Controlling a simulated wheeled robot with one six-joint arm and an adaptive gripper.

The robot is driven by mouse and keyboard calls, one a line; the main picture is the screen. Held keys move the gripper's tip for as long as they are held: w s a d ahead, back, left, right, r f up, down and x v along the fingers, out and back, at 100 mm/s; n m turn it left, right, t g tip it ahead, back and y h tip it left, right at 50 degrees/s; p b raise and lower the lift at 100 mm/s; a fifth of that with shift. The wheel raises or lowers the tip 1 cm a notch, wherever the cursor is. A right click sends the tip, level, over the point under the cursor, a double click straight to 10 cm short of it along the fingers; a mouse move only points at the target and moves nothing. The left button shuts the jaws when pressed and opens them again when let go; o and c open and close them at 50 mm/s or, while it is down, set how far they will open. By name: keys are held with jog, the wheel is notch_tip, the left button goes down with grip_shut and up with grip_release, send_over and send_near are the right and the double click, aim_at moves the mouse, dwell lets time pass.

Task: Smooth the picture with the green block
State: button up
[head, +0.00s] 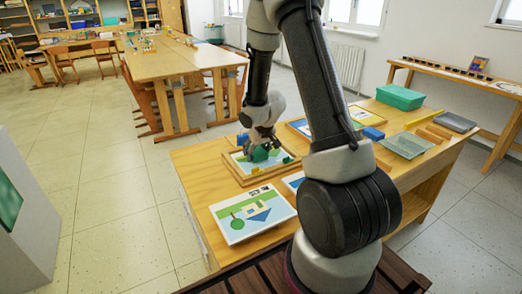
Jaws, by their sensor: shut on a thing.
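My gripper (259,147) points down over a wooden-framed picture (242,178) on the near table. It is shut on the green block (261,155), which is partly hidden by the fingers. The block is at or just above the picture's surface; I cannot tell whether it touches. The framed picture shows pale blue and green areas, with small yellow and dark pieces along its near side.
On the same table (190,172), a blue block (373,134), a clear tray (408,145), a green box (400,97) and a grey case (455,122) stand to the right. My arm hides the table's middle. A long table (165,62) stands behind.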

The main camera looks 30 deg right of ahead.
aim_at(243, 159)
jog(key=shift+a, duration=2.45)
jog(key=shift+c, duration=0.4)
jog(key=shift+w+r, duration=0.15)
jog(key=shift+r, duration=0.2)
jog(key=shift+c, duration=0.3)
jog(key=r, duration=0.4)
jog(key=shift+a, duration=0.25)
jog(key=shift+c, duration=1.1)
jog(key=shift+d+r, duration=0.1)
jog(key=shift+r, duration=0.6)
jog(key=shift+d+r, duration=0.1)
jog(key=shift+r, duration=1.35)
